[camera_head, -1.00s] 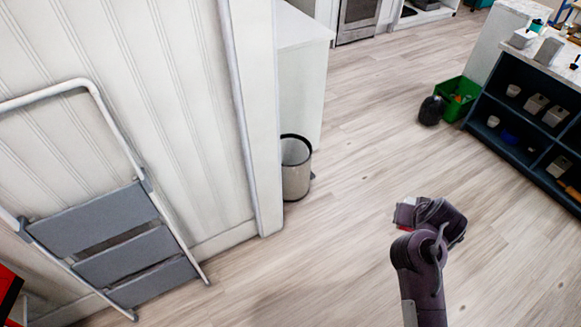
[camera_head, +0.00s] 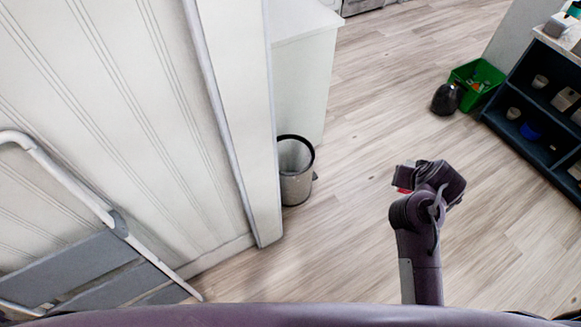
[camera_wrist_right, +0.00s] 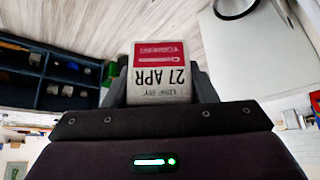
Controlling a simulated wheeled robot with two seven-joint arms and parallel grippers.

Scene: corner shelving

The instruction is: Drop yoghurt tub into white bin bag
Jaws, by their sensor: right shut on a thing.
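The yoghurt tub (camera_wrist_right: 160,72), with a red and white label reading "27 APR", sits between the fingers of my right gripper (camera_wrist_right: 158,88). The gripper is shut on it. In the head view my right gripper (camera_head: 408,176) is over open floor, to the right of the bin and apart from it; only a small red and white bit of the tub shows. The white bin bag (camera_head: 294,155) lines a grey metal bin (camera_head: 296,187) with a dark rim, standing on the floor against a white cabinet end. My left gripper is out of view.
A folding step ladder (camera_head: 75,262) leans at the left by a white panelled wall (camera_head: 130,110). A green crate (camera_head: 477,84) and a dark rounded object (camera_head: 445,99) stand near a dark blue shelf unit (camera_head: 530,140) at right. Floor between bin and arm is clear.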

